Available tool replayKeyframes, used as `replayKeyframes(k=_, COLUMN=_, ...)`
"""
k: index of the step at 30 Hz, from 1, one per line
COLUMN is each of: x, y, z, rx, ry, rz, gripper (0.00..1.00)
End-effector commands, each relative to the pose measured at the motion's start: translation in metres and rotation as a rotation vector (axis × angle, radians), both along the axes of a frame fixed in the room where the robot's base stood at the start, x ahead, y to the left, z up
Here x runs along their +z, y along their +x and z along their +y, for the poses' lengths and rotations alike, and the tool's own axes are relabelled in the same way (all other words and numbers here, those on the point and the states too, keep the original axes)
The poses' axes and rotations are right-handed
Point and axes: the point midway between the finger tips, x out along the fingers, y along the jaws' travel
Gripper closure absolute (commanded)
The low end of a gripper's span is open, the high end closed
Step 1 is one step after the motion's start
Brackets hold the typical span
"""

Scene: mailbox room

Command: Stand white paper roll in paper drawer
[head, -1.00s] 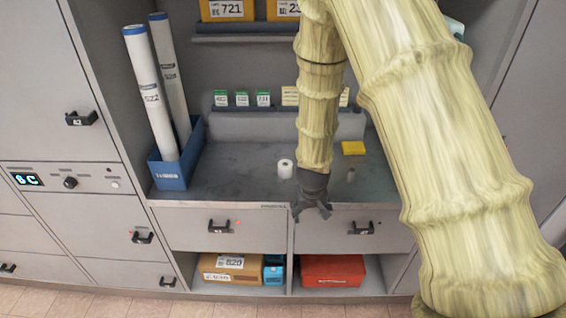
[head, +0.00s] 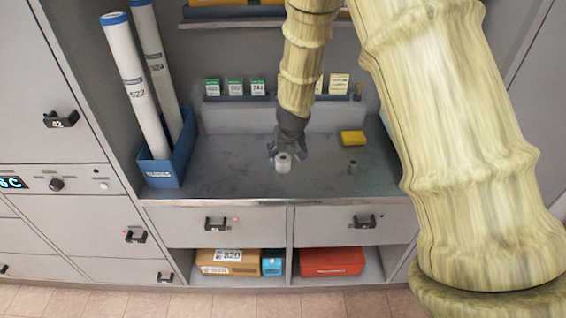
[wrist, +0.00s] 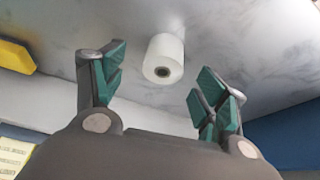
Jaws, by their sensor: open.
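The white paper roll (head: 283,163) stands upright on the grey counter (head: 225,180). In the wrist view the roll (wrist: 163,60) shows between and beyond the spread fingertips, its round end with a dark core hole visible. My gripper (head: 286,155) is open and empty, just behind and above the roll in the head view; it also shows open in the wrist view (wrist: 160,85). Two closed drawers sit under the counter, the left drawer (head: 248,228) and the right drawer (head: 340,227); I cannot tell which is the paper drawer.
A blue bin (head: 163,167) with tall tubes stands at the counter's left. A yellow block (head: 353,138) and a small grey cylinder (head: 352,166) are to the right. Cards line a back ledge. An orange-brown box (head: 228,262) and a red box (head: 331,262) lie below.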

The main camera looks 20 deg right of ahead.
Motion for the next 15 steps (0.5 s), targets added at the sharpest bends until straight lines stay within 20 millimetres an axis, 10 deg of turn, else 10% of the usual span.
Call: replayKeyframes(k=15, x=-0.035, y=0.018, z=0.004, rx=-0.001, ry=0.002, rz=0.002, gripper=0.27)
